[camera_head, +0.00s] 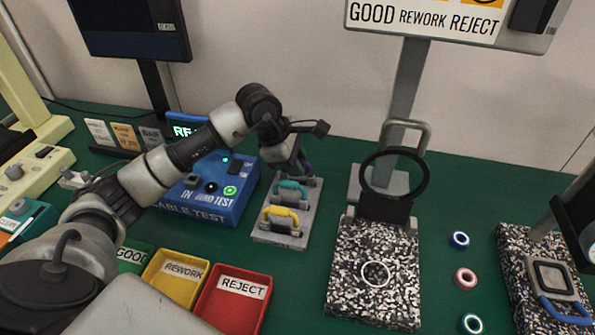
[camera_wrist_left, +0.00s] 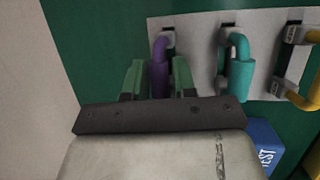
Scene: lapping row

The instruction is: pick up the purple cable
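The purple cable (camera_wrist_left: 159,70) is a thick bent loop at the end of a light grey holder plate (camera_wrist_left: 195,50). In the head view only a small dark purple part (camera_head: 307,169) shows behind my left gripper (camera_head: 292,168). In the left wrist view the green-tipped fingers of the left gripper (camera_wrist_left: 158,82) are apart, one on each side of the purple cable, with narrow gaps showing. The cable's lower end is hidden by the gripper body. My right gripper is not in view.
A teal cable (camera_head: 291,186) and a yellow cable (camera_head: 281,211) sit on the same holder. The blue cable tester (camera_head: 213,208) stands left of it. Yellow rework (camera_head: 176,276) and red reject (camera_head: 236,300) bins are in front. A speckled block (camera_head: 375,270) with a ring magnifier stands right.

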